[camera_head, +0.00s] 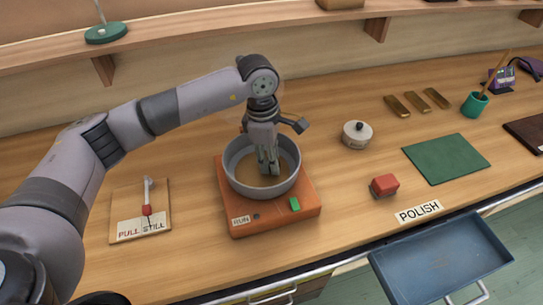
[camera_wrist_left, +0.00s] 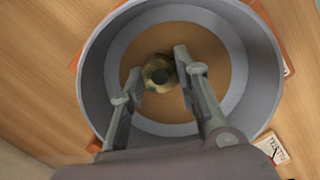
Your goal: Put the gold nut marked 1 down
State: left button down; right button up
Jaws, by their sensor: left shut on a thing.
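The gold nut (camera_wrist_left: 160,74) shows in the left wrist view, between my left gripper's fingertips; no number can be read on it. My left gripper (camera_head: 268,171) points down into a round grey bowl (camera_head: 232,170) and is shut on the nut. The left wrist view shows the fingers (camera_wrist_left: 158,78) inside the grey wall (camera_wrist_left: 95,75), over the brown bowl floor (camera_wrist_left: 205,90). I cannot tell whether the nut touches the floor. In the head view the nut is hidden by the fingers. My right gripper is not in view.
The bowl sits on an orange base (camera_head: 270,218) with a green button (camera_head: 295,204) and a RUN label. A lever board (camera_head: 125,205) stands left. A blue drawer (camera_head: 440,262) is open in front.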

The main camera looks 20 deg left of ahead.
pick_arm(q)
jog(key=shift+f, duration=0.35)
jog(key=shift+f+b, duration=0.2)
jog(key=shift+b, duration=0.1)
jog(key=c, duration=1.2)
grip_release()
jog(key=shift+r, duration=0.15)
